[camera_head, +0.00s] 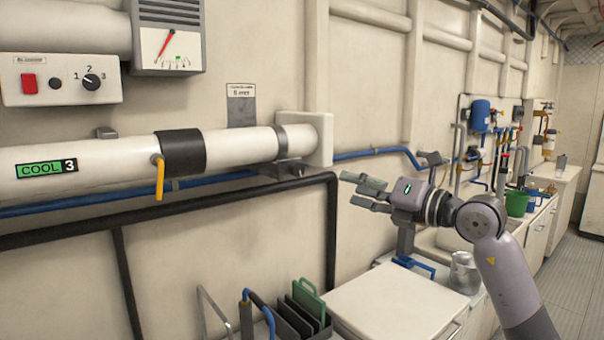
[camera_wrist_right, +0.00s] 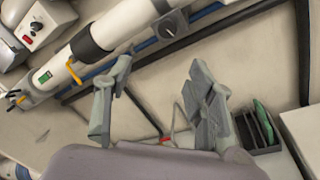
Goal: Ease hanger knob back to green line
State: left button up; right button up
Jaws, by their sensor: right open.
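The white pipe (camera_head: 235,146) runs along the wall, held near its right end by a grey hanger clamp (camera_head: 283,143) with a bracket (camera_head: 289,169) under it. In the right wrist view a dark round knob (camera_wrist_right: 168,28) sits on a grey plate beside the pipe; I take it for the hanger knob. I cannot make out its green line. The gauge (camera_head: 169,46) above has a red needle and a small green mark. My right gripper (camera_head: 349,189) is open and empty, right of the pipe end and apart from it; its fingers (camera_wrist_right: 160,72) also show in the right wrist view.
A yellow lever (camera_head: 159,178) hangs by the black pipe band (camera_head: 180,153). A black rail (camera_head: 200,214) and blue hose (camera_head: 385,153) run along the wall. Below are a slotted rack (camera_head: 303,312) and a white-topped box (camera_head: 392,302). A control box (camera_head: 60,80) is upper left.

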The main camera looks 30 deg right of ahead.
jog(key=d, duration=0.1)
jog(key=p, duration=0.8)
send_near(300, 170)
jog(key=shift+h, duration=0.3)
jog(key=w, duration=0.2)
jog(key=w+a, duration=0.1)
jog(key=w, duration=0.2)
jog(key=w+a, duration=0.1)
jog(key=w, duration=0.2)
jog(key=shift+r, duration=0.2)
jog(key=shift+w+a+f, duration=0.1)
jog(key=shift+w+a, duration=0.05)
jog(key=shift+w, duration=0.4)
jog(key=shift+c, duration=0.2)
